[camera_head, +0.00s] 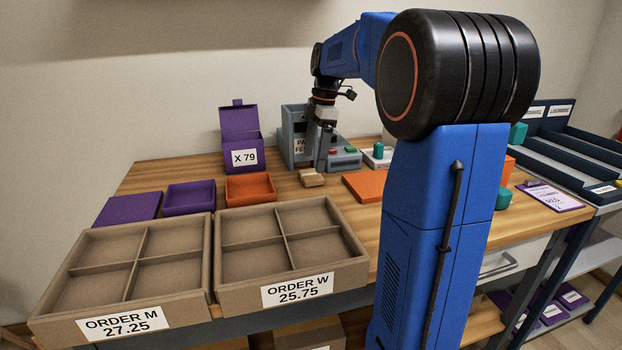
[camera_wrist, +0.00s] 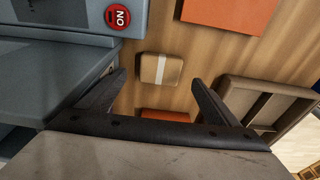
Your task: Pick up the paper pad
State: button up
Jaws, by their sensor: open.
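The paper pad (camera_head: 311,179) looks like a small tan block lying flat on the wooden table, just in front of the grey paper feeder (camera_head: 296,133). In the wrist view the pad (camera_wrist: 160,70) is tan with a pale band across it. It lies beyond and between my two open fingers, apart from both. My gripper (camera_head: 322,168) points down above the pad in the head view, and it also shows in the wrist view (camera_wrist: 158,88), open and empty.
The feeder's base with a red button (camera_wrist: 117,17) stands close beside the pad. An orange panel (camera_head: 366,186) lies to the right. An orange tray (camera_head: 250,188) and the ORDER W box (camera_head: 352,262) are left and in front. Bare wood surrounds the pad.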

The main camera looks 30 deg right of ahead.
aim_at(311, 174)
jog(key=f, duration=0.5)
jog(key=shift+w+a+f, duration=0.1)
jog(key=shift+a, duration=0.3)
jog(key=c, duration=1.1)
